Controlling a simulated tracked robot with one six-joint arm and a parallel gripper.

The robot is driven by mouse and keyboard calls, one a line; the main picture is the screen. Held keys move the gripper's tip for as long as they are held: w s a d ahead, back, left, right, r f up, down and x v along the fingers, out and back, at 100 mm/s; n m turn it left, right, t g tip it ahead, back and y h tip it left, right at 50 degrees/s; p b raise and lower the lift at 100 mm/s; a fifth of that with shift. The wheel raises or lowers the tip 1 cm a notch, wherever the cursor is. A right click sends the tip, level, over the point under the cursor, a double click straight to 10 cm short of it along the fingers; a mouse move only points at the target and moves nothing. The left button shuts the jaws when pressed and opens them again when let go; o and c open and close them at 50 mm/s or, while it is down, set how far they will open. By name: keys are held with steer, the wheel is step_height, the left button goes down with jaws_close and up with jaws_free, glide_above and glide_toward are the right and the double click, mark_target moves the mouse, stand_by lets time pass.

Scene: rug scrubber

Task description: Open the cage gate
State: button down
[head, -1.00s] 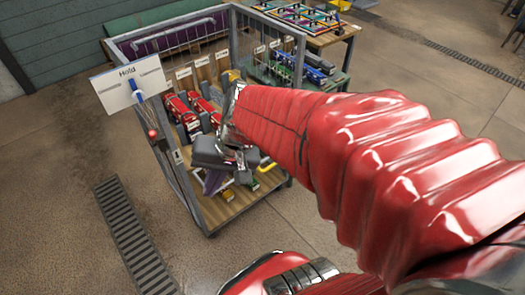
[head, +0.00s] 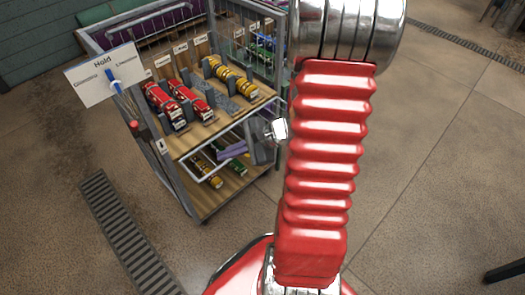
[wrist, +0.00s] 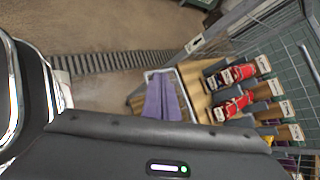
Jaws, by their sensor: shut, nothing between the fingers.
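The cage (head: 183,140) is a grey metal frame with mesh sides and wooden shelves, standing left of my arm in the head view. A narrow barred panel (head: 148,150) runs down its near left side, with a small pale plate on it. I cannot tell for sure which panel is the gate. The side facing me shows the shelves without mesh in front. My gripper (head: 268,135) is shut and empty beside the cage's right front, partly hidden by my arm. Its dark body (wrist: 165,150) fills the bottom of the wrist view, and its fingertips are hidden there.
A purple item (wrist: 162,98) lies by a white frame lower down. A Hold sign (head: 104,75) sticks out left.

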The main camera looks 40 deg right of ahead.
steer(key=s+d+f+m+t+h, duration=0.2)
steer(key=s+d+f+m+h, duration=0.1)
steer(key=d+f+m, duration=0.4)
steer(key=s+d+f+m+t+h, duration=0.2)
steer(key=s+d+f+m+h, duration=0.2)
steer(key=d+f+m, duration=0.3)
steer(key=d+f, duration=0.3)
steer(key=d, duration=0.1)
steer(key=shift+d+m, duration=0.15)
steer(key=shift+m, duration=0.15)
steer(key=x, duration=1)
steer(key=shift+w+r, duration=0.2)
steer(key=shift+r, duration=0.85)
steer(key=shift+w+r, duration=0.15)
steer(key=shift+r, duration=0.85)
